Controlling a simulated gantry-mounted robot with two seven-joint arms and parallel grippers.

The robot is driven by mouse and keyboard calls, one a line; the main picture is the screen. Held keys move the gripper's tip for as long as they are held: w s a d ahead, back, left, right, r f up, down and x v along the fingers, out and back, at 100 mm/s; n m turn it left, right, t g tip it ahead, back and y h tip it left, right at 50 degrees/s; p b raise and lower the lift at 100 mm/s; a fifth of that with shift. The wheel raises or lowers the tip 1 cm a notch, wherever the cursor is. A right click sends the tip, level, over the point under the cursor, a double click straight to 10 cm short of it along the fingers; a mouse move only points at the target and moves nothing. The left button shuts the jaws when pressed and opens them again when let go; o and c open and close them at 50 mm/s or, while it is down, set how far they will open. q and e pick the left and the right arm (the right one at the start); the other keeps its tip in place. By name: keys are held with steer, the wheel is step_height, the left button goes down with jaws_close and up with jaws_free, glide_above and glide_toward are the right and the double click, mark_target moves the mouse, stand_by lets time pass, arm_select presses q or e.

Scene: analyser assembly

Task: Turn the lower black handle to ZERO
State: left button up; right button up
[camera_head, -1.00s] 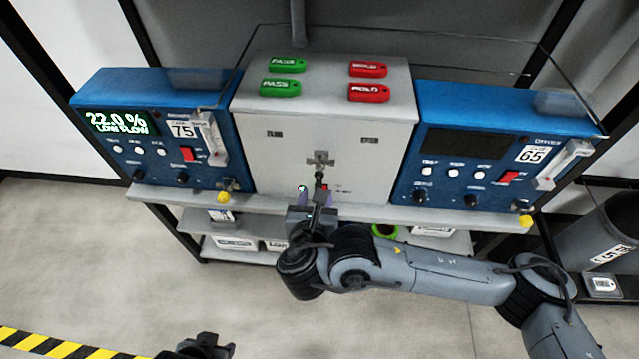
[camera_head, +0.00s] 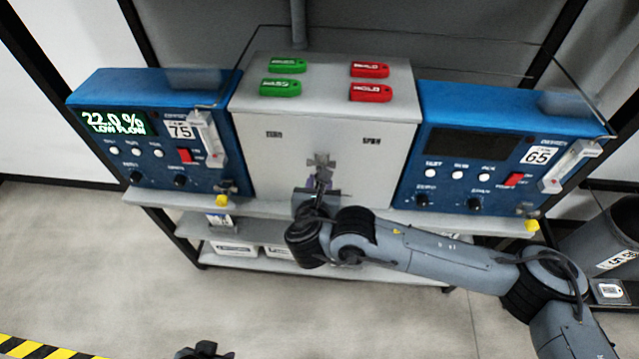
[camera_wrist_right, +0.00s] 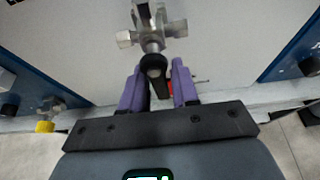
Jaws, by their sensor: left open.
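The lower black handle (camera_wrist_right: 153,66) hangs down from a metal cross-shaped valve fitting (camera_wrist_right: 152,32) on the pale cabinet front. In the right wrist view it lies between the purple fingertips of my right gripper (camera_wrist_right: 157,74). The fingers stand apart on either side of it, and I see no clear contact. In the head view my right gripper (camera_head: 318,196) is at the cabinet just below the fitting (camera_head: 321,163) and hides most of the handle. My left gripper (camera_head: 204,351) is at the bottom edge, partly cut off, open and far from the cabinet.
Blue analysers stand at left (camera_head: 150,150) and right (camera_head: 490,150); the left display (camera_head: 117,122) reads 22.0 % LOW FLOW. Green tags (camera_head: 281,88) and red tags (camera_head: 370,92) lie on the cabinet top. A yellow knob (camera_head: 221,200) sits at the shelf edge. Floor in front is clear.

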jaws_close()
steer(key=m+b, duration=0.1)
steer(key=b, duration=0.1)
steer(key=m+y+b, duration=0.1)
steer(key=b, duration=0.1)
steer(key=shift+a+f+y+b, duration=0.25)
steer(key=shift+a+y+b, duration=0.05)
steer(key=shift+a+b, duration=0.1)
steer(key=shift+a+r+m+y, duration=0.15)
steer(key=shift+r+m+y, duration=0.15)
steer(key=shift+r+m, duration=0.1)
steer(key=shift+o, duration=1.6)
jaws_free()
